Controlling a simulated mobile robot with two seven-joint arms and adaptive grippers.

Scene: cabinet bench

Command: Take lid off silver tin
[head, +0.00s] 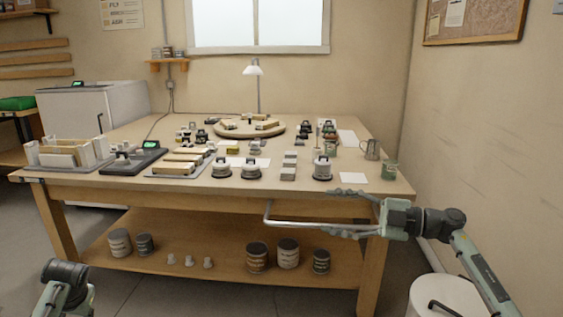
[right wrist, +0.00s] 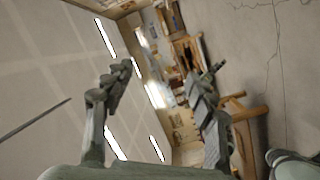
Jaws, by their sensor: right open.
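A thin metal bar (head: 310,224) runs before the bench front by my right gripper. Cans stand on the lower shelf (head: 215,270). A white bin (head: 440,296) stands lower right.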

